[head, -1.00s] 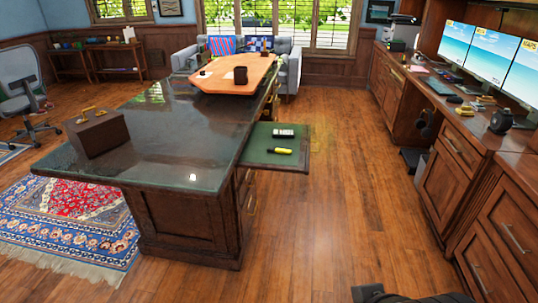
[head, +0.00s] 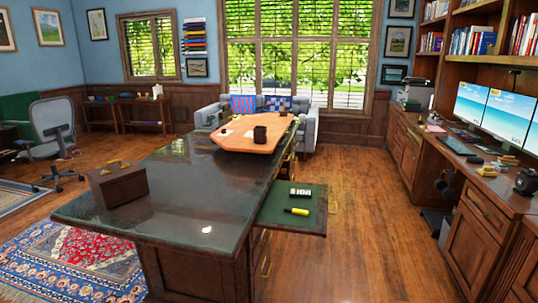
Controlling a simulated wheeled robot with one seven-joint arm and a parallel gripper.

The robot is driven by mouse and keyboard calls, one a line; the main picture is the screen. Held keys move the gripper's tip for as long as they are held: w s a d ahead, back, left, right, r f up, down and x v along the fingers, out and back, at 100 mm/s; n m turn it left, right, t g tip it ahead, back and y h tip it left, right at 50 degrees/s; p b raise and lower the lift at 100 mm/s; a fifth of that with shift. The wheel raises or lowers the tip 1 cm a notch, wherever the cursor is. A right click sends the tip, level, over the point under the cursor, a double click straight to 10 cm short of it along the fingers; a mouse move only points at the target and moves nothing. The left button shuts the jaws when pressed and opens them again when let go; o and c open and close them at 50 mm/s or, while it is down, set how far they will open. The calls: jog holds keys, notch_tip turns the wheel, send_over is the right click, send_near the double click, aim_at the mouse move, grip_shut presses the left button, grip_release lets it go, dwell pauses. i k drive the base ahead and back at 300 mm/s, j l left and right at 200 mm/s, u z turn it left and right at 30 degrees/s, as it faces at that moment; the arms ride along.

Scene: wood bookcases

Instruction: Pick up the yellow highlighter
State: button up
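A yellow highlighter (head: 296,211) lies on the green pull-out shelf (head: 314,221) at the right side of the dark-topped desk. A small black and white item (head: 300,192) lies just behind it on the same shelf. The highlighter is near the shelf's front half, clear of the desk edge. My gripper is not in this view.
The large desk (head: 170,222) fills the middle, with a brown box (head: 118,184) and an orange wooden board (head: 238,139) on top. Open wood floor (head: 370,240) lies right of the shelf, up to the cabinets (head: 470,235). A grey chair (head: 52,130) stands at left.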

aim_at(287, 210)
jog(key=i+u, duration=0.3)
jog(key=i, duration=0.15)
jog(key=i+u, duration=0.25)
jog(key=i, duration=0.2)
jog(key=i+l+u, duration=0.15)
jog(key=i+u, duration=0.15)
jog(key=i, duration=0.15)
jog(key=i+l+u, duration=0.25)
jog(key=i, duration=0.2)
